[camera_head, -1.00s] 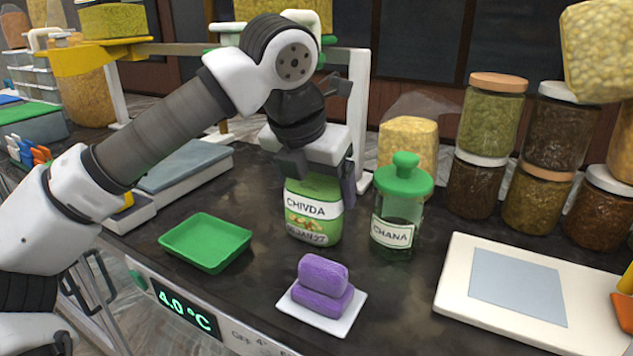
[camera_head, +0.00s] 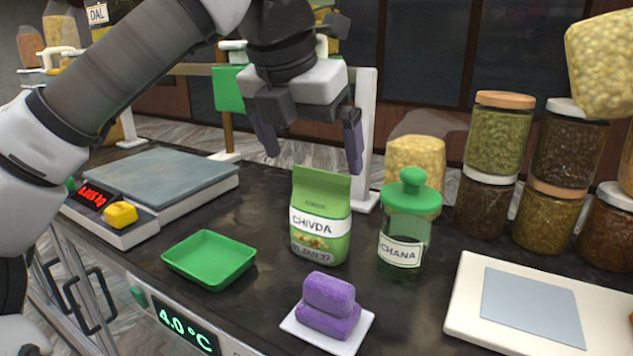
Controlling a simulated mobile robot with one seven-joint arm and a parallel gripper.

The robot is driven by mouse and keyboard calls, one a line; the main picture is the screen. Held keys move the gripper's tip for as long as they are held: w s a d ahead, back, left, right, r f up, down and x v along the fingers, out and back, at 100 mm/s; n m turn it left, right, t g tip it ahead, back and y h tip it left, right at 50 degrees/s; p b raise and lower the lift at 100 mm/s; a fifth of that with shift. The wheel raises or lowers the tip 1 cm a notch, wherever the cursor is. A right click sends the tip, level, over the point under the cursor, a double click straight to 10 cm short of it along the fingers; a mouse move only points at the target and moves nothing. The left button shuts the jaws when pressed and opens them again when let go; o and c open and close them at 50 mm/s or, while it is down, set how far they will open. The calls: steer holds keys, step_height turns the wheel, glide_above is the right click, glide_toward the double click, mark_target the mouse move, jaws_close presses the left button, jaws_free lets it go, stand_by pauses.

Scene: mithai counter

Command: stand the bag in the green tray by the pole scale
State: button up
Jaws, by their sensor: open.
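The green and white CHIVDA bag (camera_head: 322,222) stands upright on the dark counter, just right of the green tray (camera_head: 209,260). The tray is empty. My gripper (camera_head: 313,158) is open above and slightly behind the bag, its two fingers spread and pointing down, with nothing between them. The whole front of the bag shows. A scale (camera_head: 150,195) with a red display and a yellow block on it stands behind and left of the tray. I cannot tell whether it is the pole scale.
The green-lidded CHANA jar (camera_head: 406,225) stands close to the bag's right. Purple blocks (camera_head: 328,305) lie on a white dish in front. A white flat scale (camera_head: 530,305) is at the right, with stacked jars (camera_head: 495,140) behind. A white post (camera_head: 366,130) rises behind the bag.

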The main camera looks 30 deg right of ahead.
steer(key=shift+v, duration=1.1)
